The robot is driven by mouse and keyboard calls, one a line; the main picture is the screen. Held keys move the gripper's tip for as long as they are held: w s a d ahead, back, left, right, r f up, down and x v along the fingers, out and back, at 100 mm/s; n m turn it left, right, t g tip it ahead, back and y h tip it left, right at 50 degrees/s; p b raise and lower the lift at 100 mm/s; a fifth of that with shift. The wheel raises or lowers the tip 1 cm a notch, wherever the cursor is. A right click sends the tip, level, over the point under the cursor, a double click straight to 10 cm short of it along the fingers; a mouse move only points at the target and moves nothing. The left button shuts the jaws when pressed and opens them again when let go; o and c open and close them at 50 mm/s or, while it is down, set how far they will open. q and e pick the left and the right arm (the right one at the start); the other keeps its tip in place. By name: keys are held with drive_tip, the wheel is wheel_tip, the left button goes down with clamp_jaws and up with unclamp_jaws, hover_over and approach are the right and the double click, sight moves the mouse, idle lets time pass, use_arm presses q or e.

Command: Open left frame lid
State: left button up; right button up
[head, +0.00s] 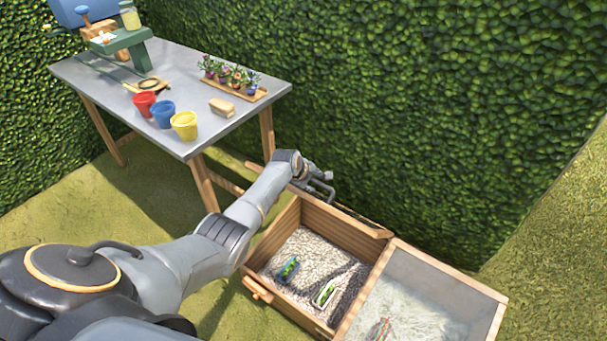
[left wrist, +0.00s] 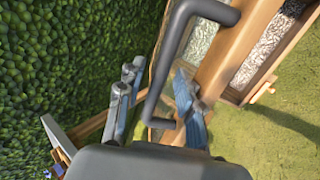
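The left frame (head: 262,238) is a wooden box with gravel and small packets, its inside uncovered from above. Its wooden-edged lid (head: 350,219) is tipped up at the back, seen almost edge-on. My left gripper (head: 321,187) is at the lid's upper back-left end, by the hedge. In the left wrist view, a dark U-shaped handle (left wrist: 167,65) sits by a wooden rail (left wrist: 232,52). The open fingers of my left gripper (left wrist: 155,105) are on either side of the handle, apart; contact is unclear. My right gripper is not in view.
The right frame (head: 503,318) adjoins on the right, its clear lid down. A grey table (head: 205,88) with colored pots and a flower tray (head: 262,95) stands at the back left. A tall hedge (head: 430,110) is close behind the frames. Grass is free at right.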

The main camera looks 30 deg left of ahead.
use_arm(q)
drive_tip(key=v, duration=1.1)
drive_tip(key=shift+s+a+f, duration=0.1)
idle(0.4)
drive_tip(key=s+d+f+m+g, duration=0.1)
drive_tip(key=s+d+f+m, duration=0.15)
drive_tip(key=s+f, duration=0.6)
drive_tip(key=s+d+f+m+g+y, duration=0.1)
drive_tip(key=s+f+m, duration=0.3)
drive_tip(key=f, duration=0.7)
drive_tip(key=s+d+f+m+g, duration=0.1)
drive_tip(key=s+d+f+m, duration=0.1)
drive_tip(key=s+f, duration=0.65)
drive_tip(key=s+d+f+m+g, duration=0.1)
drive_tip(key=s+f, duration=0.4)
drive_tip(key=s, duration=0.6)
drive_tip(key=s+d+f+m+g, duration=0.1)
drive_tip(key=s+d+f+m, duration=0.3)
drive_tip(key=s, duration=0.7)
drive_tip(key=s+d+f+m+g, duration=0.1)
drive_tip(key=s+d+f+m, duration=0.2)
drive_tip(key=s+f+m, duration=0.3)
drive_tip(key=s, duration=0.5)
drive_tip(key=shift+f, duration=0.2)
